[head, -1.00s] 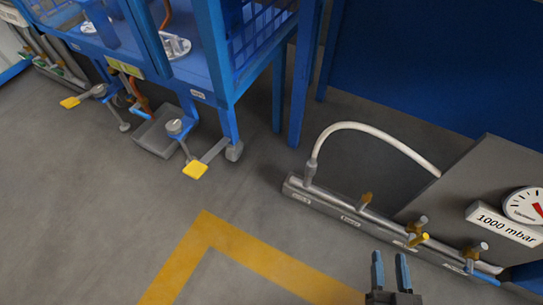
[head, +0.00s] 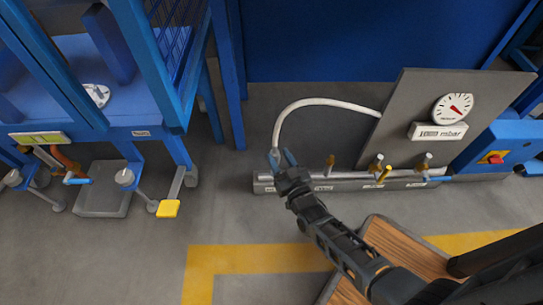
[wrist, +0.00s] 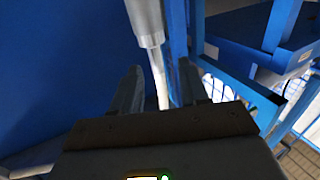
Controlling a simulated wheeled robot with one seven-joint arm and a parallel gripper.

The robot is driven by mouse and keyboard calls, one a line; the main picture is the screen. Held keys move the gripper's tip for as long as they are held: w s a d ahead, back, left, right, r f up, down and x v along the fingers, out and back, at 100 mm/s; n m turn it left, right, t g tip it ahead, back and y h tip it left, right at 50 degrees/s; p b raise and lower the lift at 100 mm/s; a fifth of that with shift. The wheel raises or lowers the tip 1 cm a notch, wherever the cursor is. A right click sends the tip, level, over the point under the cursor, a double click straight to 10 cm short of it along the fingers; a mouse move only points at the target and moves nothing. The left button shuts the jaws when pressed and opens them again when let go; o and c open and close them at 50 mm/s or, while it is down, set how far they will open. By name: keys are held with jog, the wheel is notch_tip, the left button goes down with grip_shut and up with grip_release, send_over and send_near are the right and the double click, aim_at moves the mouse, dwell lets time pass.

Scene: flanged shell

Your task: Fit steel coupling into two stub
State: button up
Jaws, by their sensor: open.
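The steel coupling (wrist: 149,28) shows in the wrist view as a silver cylinder at the top, above and between my fingers, with a narrower pale piece running down from it. In the head view it is mostly hidden by my gripper (head: 283,158), at the lower end of the white hose (head: 318,103), at the left end of the grey manifold (head: 345,184). My gripper is open around or just beside it; contact cannot be told. Several stubs stand along the manifold, one at mid-left (head: 330,164). Their labels are too small to read.
A grey panel (head: 410,105) with a gauge (head: 453,108) and a 1000 mbar sign stands behind the manifold. A blue frame (head: 165,75) with a yellow pedal (head: 168,208) is to the left.

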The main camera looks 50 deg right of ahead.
aim_at(276, 149)
jog(key=b+x, duration=0.1)
jog(key=x, duration=0.3)
jog(key=shift+w+d+b, duration=0.25)
jog(key=shift+d+b, duration=0.05)
jog(key=shift+d, duration=0.05)
jog(key=shift+r, duration=0.1)
grip_shut()
